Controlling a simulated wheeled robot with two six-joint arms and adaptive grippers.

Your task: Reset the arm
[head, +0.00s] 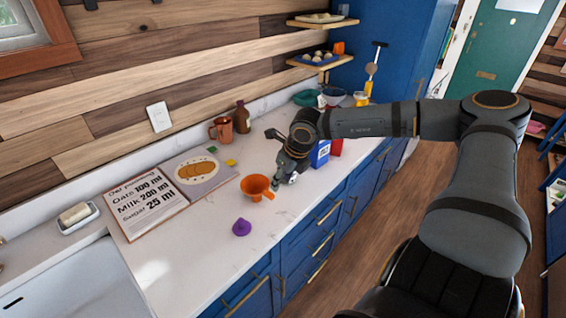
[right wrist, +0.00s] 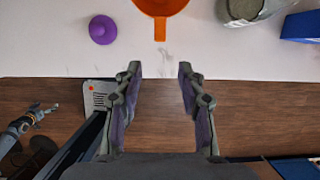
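My right gripper (head: 282,182) is over the counter's front part in the head view, close to the orange cup (head: 257,188). In the right wrist view my right gripper (right wrist: 160,68) has its fingers wide apart with nothing between them. The orange cup (right wrist: 161,6) lies beyond the fingertips there, its handle pointing toward them. My left gripper is out of the head view; what looks like it (right wrist: 36,118) shows small at the left of the right wrist view, its fingers too small to judge.
A purple object (head: 242,228) sits on the white counter (head: 185,262) near the front edge. An open recipe book (head: 148,203), copper mug (head: 221,129) and brown bottle (head: 242,117) stand behind. A blue box (head: 320,153) is right of my gripper. Wooden floor (right wrist: 255,115) is below the fingers.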

